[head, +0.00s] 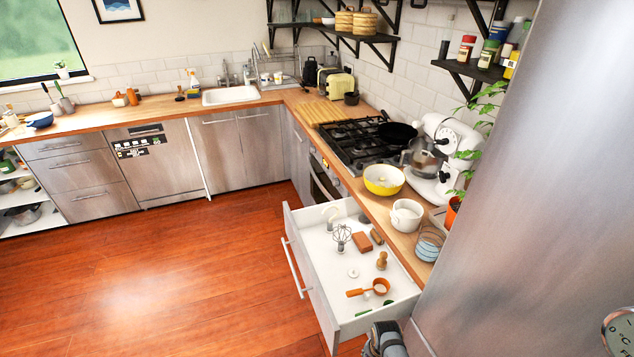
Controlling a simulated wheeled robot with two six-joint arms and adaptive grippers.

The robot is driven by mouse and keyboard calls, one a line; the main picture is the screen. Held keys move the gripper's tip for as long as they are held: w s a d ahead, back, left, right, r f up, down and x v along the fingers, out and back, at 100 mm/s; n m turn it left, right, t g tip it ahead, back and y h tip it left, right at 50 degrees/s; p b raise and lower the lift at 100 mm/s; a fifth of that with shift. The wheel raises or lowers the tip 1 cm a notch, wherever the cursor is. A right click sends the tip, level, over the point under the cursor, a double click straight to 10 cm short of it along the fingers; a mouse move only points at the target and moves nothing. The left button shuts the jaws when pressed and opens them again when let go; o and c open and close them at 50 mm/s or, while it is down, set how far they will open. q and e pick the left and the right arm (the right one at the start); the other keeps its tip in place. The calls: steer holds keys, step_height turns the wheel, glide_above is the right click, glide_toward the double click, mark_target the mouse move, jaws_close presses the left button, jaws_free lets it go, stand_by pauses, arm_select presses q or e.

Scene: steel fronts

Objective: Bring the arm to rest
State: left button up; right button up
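An open drawer (318,290) with a white inside sticks out from the right-hand counter, below the hob. Its handle is on the left side of its front. In it lie a whisk (341,236), an orange measuring cup (380,286), a wooden pestle-like tool (381,260), a reddish-brown block (362,242) and other small items. Part of my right arm, grey and black, which seems to be the gripper (384,338), shows at the bottom edge, close to the drawer's near end. Its fingers cannot be made out. My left gripper is out of view.
A tall steel fridge-like front (530,180) fills the right side. The right counter holds a yellow bowl (383,180), a white pot (406,216), a stand mixer (450,150) and a gas hob (362,142). The wooden floor (160,285) at left is clear.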

steer(key=s+d+f+n+b, duration=0.2)
steer(key=s+f, duration=0.6)
steer(key=s+d+f+n+b, duration=0.2)
steer(key=s+d+f+n, duration=0.1)
steer(key=s+f, duration=0.45)
arm_select(q)
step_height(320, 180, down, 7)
steer(key=b, duration=0.2)
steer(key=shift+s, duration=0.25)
arm_select(e)
steer(key=s+d+f+n, duration=0.2)
steer(key=s+f, duration=0.1)
steer(key=s, duration=0.5)
steer(key=s+d+f+n, duration=0.2)
steer(key=s+d+f, duration=0.1)
steer(key=s, duration=0.5)
steer(key=shift+d+f+n+t+h, duration=0.2)
steer(key=shift+f+n+t+h, duration=0.15)
steer(key=shift+f, duration=0.2)
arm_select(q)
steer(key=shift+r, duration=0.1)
arm_select(e)
steer(key=shift+s, duration=0.1)
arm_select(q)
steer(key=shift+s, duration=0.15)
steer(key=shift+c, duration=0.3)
